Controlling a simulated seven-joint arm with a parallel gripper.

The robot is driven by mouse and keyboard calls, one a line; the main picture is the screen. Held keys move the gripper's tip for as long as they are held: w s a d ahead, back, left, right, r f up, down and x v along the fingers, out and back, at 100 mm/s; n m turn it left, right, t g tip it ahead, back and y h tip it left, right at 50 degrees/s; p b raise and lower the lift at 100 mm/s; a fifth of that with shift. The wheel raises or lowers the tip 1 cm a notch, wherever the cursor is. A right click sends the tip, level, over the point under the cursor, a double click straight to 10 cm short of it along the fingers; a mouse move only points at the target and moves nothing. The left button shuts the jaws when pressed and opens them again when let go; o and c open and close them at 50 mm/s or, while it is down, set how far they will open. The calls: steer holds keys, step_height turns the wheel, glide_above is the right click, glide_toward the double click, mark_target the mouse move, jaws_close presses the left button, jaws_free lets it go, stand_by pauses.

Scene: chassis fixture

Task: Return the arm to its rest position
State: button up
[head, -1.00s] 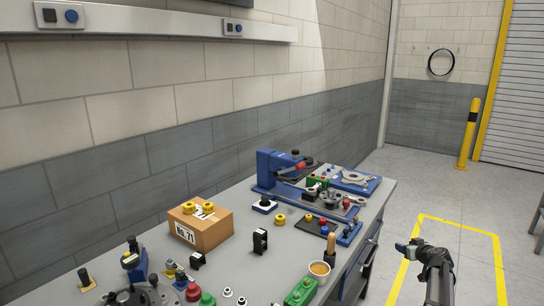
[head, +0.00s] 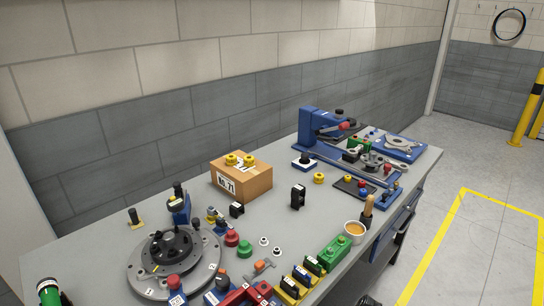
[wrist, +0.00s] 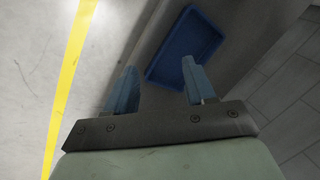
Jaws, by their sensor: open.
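My gripper (wrist: 160,90) shows in the wrist view with its two blue fingers wide apart and nothing between them. It points down past the bench side toward the floor. In the head view now, my gripper is out of the picture. The workbench (head: 85,250) stands along the wall, with its fixtures and parts on top. A round dark fixture (head: 135,272) sits at its near left.
A cardboard box (head: 258,183) with yellow parts, a blue press (head: 316,135), a cup (head: 354,230) and a green block (head: 334,252) stand on the bench. A blue tray (wrist: 187,45) shows in the wrist view. The floor right of the bench is open, with yellow lines (head: 435,245).

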steer(key=s+a+f+g+h, duration=0.1)
steer(key=s+a+g, duration=0.1)
steer(key=s, duration=0.7)
steer(key=s+a+f+g+h, duration=0.1)
steer(key=s+a+f+g, duration=0.1)
steer(key=s, duration=0.8)
steer(key=s+a+f+g+h, duration=0.1)
steer(key=s+a+f+g, duration=0.1)
steer(key=s, duration=0.7)
steer(key=shift+s+a+g, duration=0.35)
steer(key=shift+a+g, duration=0.55)
steer(key=shift+a, duration=0.2)
